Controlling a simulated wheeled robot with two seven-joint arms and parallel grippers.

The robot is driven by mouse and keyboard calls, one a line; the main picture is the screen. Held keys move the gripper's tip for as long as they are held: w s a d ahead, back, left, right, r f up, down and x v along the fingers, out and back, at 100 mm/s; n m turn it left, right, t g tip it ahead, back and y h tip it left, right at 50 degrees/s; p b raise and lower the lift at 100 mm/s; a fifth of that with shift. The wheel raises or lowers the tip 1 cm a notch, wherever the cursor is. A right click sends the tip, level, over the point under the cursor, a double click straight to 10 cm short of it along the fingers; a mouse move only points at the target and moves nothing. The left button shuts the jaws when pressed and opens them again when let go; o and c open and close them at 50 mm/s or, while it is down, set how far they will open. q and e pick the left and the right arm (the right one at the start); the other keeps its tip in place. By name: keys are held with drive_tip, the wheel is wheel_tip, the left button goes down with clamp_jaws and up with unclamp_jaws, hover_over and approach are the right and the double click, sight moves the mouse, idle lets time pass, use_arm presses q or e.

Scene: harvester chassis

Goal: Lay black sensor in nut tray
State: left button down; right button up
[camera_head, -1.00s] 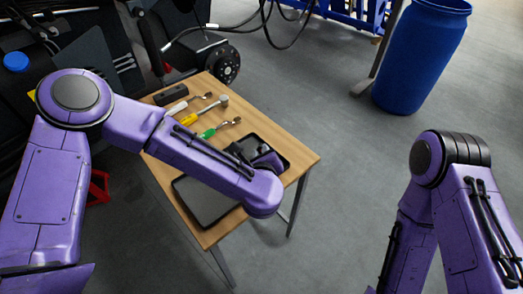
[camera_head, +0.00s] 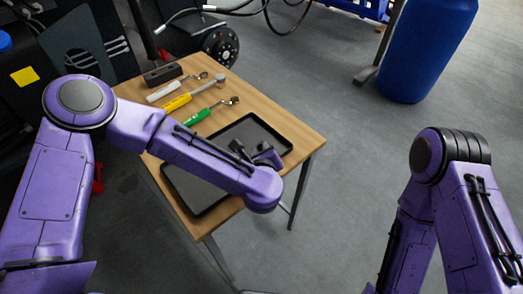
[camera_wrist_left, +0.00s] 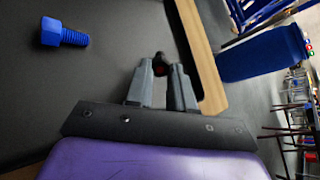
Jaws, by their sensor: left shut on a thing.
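My left gripper (camera_head: 264,153) is over the far right black tray (camera_head: 283,146) on the wooden table. In that view a blue bolt (camera_wrist_left: 64,33) lies on the dark tray surface. A second black tray (camera_head: 190,198) lies nearer, partly under my left forearm. I cannot tell which tray is the nut tray. My right gripper is out of view.
A black block (camera_head: 163,74), a white-handled tool (camera_head: 163,92), a yellow-handled tool (camera_head: 178,103) and a green-handled tool (camera_head: 197,117) lie at the table's back left. A blue barrel (camera_head: 428,50) stands on the floor at right. Open floor lies right of the table.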

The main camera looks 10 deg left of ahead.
use_arm(q)
drive_tip(key=c, duration=0.9)
unclamp_jaws()
drive_tip(key=b+v, duration=0.1)
drive_tip(key=v, duration=0.9)
drive_tip(key=shift+s+r, duration=0.2)
